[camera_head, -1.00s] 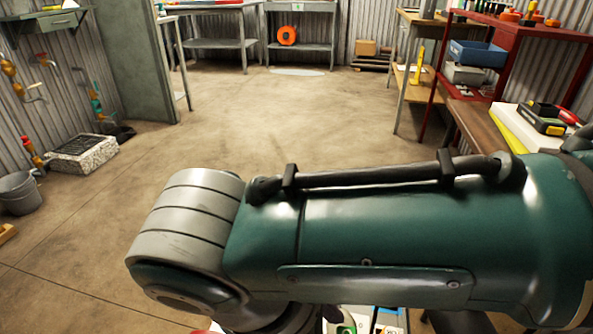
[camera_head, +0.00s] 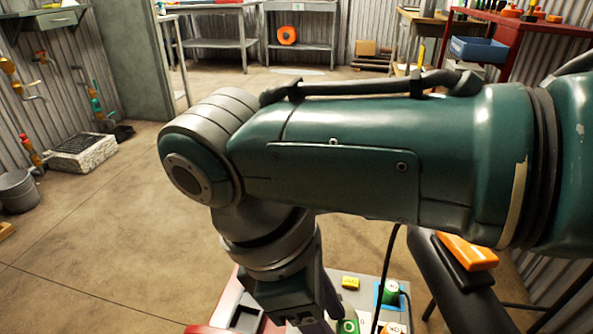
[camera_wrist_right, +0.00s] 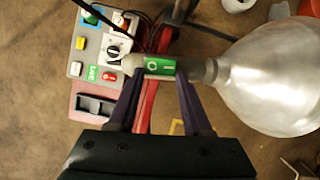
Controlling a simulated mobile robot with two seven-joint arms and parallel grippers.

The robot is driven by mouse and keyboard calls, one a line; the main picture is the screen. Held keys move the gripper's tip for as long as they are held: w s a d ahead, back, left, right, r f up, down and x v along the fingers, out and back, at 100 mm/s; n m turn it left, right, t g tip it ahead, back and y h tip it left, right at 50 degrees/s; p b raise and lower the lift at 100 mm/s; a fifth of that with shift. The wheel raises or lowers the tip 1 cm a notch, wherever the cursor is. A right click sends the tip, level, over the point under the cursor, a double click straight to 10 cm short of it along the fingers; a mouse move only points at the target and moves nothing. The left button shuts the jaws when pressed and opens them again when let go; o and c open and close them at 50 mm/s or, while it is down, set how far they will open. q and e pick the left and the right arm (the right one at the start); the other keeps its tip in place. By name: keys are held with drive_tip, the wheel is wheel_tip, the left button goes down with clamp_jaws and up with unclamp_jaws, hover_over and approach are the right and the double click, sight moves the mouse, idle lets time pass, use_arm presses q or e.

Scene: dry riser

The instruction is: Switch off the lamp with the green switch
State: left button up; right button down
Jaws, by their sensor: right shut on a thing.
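In the right wrist view, a lamp with a silver dome shade (camera_wrist_right: 275,75) lies across the right side, its neck running left. A green switch (camera_wrist_right: 160,66) marked with a line and a circle sits on this neck. My right gripper (camera_wrist_right: 156,76) has one finger on each side of the green switch and is shut on it. In the head view my right arm crosses the frame from the right, with its wrist pointing down at the bottom. The lamp does not show clearly there. My left gripper is in neither current view.
A bucket (camera_head: 17,192) and a stone block drain (camera_head: 83,153) stand at the left. Open floor (camera_head: 110,250) lies between. A red shelf (camera_head: 520,30) stands at right.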

drive_tip(key=shift+c, duration=1.6)
unclamp_jaws()
drive_tip(key=p+v, duration=0.2)
drive_tip(key=v, duration=0.8)
